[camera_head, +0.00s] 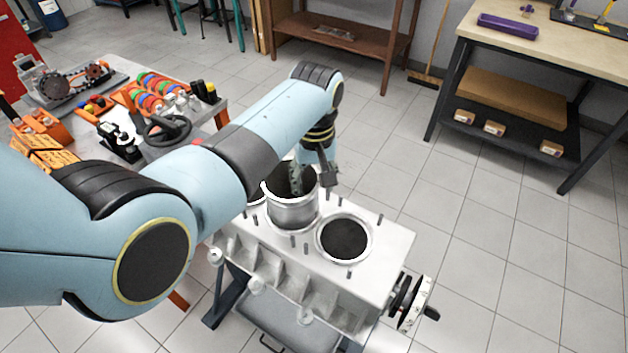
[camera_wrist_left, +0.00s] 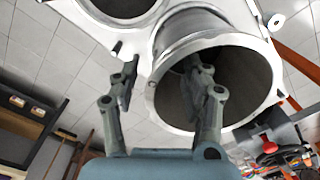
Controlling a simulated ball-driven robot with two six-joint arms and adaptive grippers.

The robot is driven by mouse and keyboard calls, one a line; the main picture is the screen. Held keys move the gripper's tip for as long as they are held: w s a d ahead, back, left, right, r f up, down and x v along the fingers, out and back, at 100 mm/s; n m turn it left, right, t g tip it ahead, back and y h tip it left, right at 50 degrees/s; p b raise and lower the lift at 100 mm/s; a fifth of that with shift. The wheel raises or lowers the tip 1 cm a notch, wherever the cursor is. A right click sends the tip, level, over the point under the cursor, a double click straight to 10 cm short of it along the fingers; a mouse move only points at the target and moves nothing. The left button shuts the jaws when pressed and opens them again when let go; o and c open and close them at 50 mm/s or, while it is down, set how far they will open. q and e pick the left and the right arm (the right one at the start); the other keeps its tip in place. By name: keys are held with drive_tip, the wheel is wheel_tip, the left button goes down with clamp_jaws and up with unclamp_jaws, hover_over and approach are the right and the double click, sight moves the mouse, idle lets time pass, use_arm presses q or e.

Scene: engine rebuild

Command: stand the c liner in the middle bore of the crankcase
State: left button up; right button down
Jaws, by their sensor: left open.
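The c liner (camera_head: 292,214), a grey metal cylinder with an open top, stands upright at the middle bore of the white crankcase (camera_head: 385,255). Much of its wall shows above the deck; how deep it sits is hidden. It also shows large in the left wrist view (camera_wrist_left: 190,27). My left gripper (camera_head: 311,181) is at the liner's far rim, fingers pointing down. In the wrist view the open left gripper (camera_wrist_left: 160,78) has one finger over the liner's mouth and the other outside its wall. Whether either finger touches is unclear. My right gripper is out of view.
The crankcase's right bore (camera_head: 344,238) is open and dark. Several studs stand up from the deck around the bores. A cluttered parts table (camera_head: 190,70) is behind my left arm. A workbench (camera_head: 575,60) stands at the right, with clear floor between.

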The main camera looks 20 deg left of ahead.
use_arm(q)
wheel_tip(320, 180, up, 12)
idle(0.6)
